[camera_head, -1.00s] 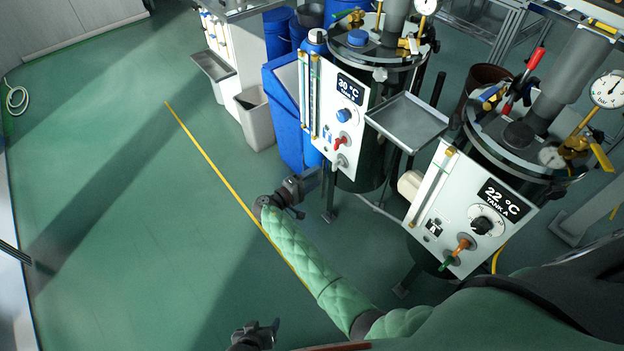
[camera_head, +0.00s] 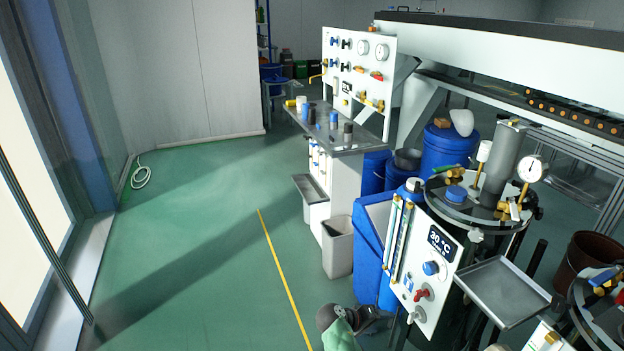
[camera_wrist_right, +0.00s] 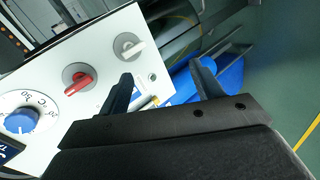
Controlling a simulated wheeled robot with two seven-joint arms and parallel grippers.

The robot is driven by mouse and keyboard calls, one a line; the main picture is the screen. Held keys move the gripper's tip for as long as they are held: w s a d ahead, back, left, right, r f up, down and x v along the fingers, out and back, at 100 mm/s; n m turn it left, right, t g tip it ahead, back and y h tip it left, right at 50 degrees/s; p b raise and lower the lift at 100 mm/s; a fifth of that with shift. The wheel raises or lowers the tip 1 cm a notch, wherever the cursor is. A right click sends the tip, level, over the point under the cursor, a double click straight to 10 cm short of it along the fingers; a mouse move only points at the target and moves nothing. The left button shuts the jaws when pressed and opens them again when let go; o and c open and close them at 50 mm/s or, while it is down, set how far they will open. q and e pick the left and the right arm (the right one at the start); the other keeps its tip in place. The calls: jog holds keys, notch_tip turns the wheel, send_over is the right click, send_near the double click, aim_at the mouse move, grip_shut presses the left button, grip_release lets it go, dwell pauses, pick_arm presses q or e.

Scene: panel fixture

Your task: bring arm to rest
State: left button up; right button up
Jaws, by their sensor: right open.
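My right arm in its green sleeve (camera_head: 342,337) comes in at the bottom of the head view. Its dark gripper (camera_head: 374,318) is beside the white 30 °C panel (camera_head: 444,297), to its left. In the right wrist view the gripper (camera_wrist_right: 162,80) is open, and I see nothing held between its two black fingers. The panel fills the left of that view, with a blue dial (camera_wrist_right: 22,121), a red knob (camera_wrist_right: 77,79) and a light grey knob (camera_wrist_right: 130,46). Whether a finger touches the panel I cannot tell. My left gripper is out of view.
A grey bin (camera_head: 338,250) and blue containers (camera_head: 372,245) stand behind the gripper. A metal tray (camera_head: 503,290) juts out right of the panel. A bench with a gauge board (camera_head: 358,75) stands farther back. Green floor (camera_head: 190,260) is open at left, with a yellow line (camera_head: 283,275).

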jog(key=s+a+r+t+y+p, duration=0.1)
jog(key=s+a+r+y+p, duration=0.25)
jog(key=s+r+y, duration=0.4)
jog(key=s+a+r+y+p, duration=0.2)
jog(key=s+a+r+y, duration=0.25)
jog(key=s+r, duration=0.6)
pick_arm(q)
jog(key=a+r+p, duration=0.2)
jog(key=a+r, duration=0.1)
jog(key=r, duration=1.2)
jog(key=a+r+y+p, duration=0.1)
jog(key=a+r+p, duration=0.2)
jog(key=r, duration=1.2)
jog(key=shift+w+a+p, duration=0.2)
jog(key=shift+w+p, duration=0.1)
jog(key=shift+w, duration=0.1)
pick_arm(e)
jog(key=s+d+f+g, duration=0.1)
jog(key=s+g, duration=0.2)
jog(key=s, duration=2)
jog(key=shift+d+f+y, duration=0.15)
jog(key=shift+f+y, duration=0.1)
jog(key=shift+y, duration=0.05)
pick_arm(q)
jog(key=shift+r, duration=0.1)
